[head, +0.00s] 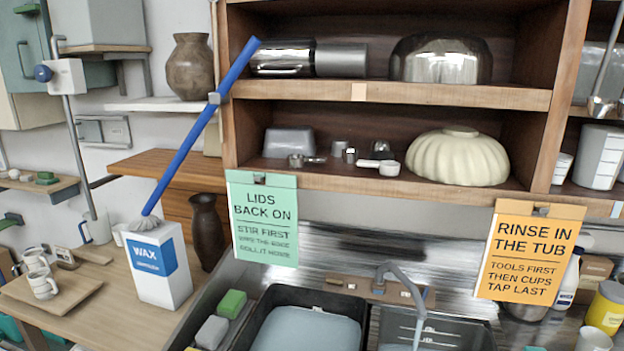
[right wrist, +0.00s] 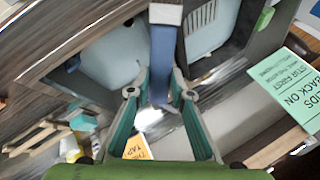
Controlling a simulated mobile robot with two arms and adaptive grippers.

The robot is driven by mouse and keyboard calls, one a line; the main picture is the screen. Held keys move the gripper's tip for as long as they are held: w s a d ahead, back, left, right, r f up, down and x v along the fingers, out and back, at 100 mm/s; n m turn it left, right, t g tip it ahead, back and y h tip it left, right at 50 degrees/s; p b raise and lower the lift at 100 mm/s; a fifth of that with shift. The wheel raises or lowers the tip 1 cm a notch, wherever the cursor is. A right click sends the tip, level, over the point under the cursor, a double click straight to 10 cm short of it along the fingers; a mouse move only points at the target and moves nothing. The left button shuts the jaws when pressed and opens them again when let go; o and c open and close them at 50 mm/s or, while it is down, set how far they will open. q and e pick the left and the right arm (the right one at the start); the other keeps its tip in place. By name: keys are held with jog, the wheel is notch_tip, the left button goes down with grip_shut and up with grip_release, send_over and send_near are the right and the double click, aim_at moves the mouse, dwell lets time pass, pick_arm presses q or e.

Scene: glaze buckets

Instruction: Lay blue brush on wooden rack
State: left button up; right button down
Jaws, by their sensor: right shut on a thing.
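In the right wrist view my right gripper (right wrist: 160,98) has its green-lined fingers shut on a blue handle (right wrist: 162,62), which I take for the blue brush. A grey band crosses the handle at the top, and a pale patch lies below the fingers. The head view shows a blue-handled brush (head: 190,142) tilted, its grey bristles at the top of the WAX box. No gripper shows there, so I cannot tell whether both are one brush. A slatted wooden piece (right wrist: 36,136), possibly the wooden rack, is at the wrist view's lower left. My left gripper is out of view.
A WAX box (head: 160,285) and mugs stand on the left bench. Green (head: 262,222) and orange (head: 528,255) signs hang below the full shelves. A yellow jar (head: 605,310) stands right.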

notch_tip(320, 180, up, 2)
jog(key=n+y, duration=0.1)
jog(key=n, duration=0.1)
jog(key=n+g+y, duration=0.1)
jog(key=n, duration=0.1)
jog(key=shift+d+r+y, duration=0.1)
jog(key=shift+r+y, duration=0.05)
jog(key=shift+y, duration=0.15)
jog(key=r+n+g, duration=0.1)
jog(key=n, duration=0.1)
jog(key=r+n+g+y, duration=0.1)
jog(key=n, duration=0.1)
jog(key=shift+y, duration=0.3)
jog(key=shift+s+a+r+n+g, duration=0.15)
jog(key=shift+a+n+g, duration=0.15)
jog(key=shift+n, duration=0.4)
jog(key=shift+s+a+n+y, duration=0.1)
jog(key=shift+a+n+y, duration=0.2)
jog(key=shift+a, duration=0.45)
jog(key=shift+a+r+n+g, duration=0.3)
jog(key=shift+a, duration=0.45)
jog(key=shift+d, duration=0.45)
jog(key=d, duration=0.1)
jog(key=d+f+m, duration=0.1)
jog(key=shift+d+f+t, duration=0.25)
jog(key=shift+d+t, duration=0.1)
jog(key=shift+t, duration=0.05)
notch_tip(320, 180, down, 10)
jog(key=b, duration=1.1)
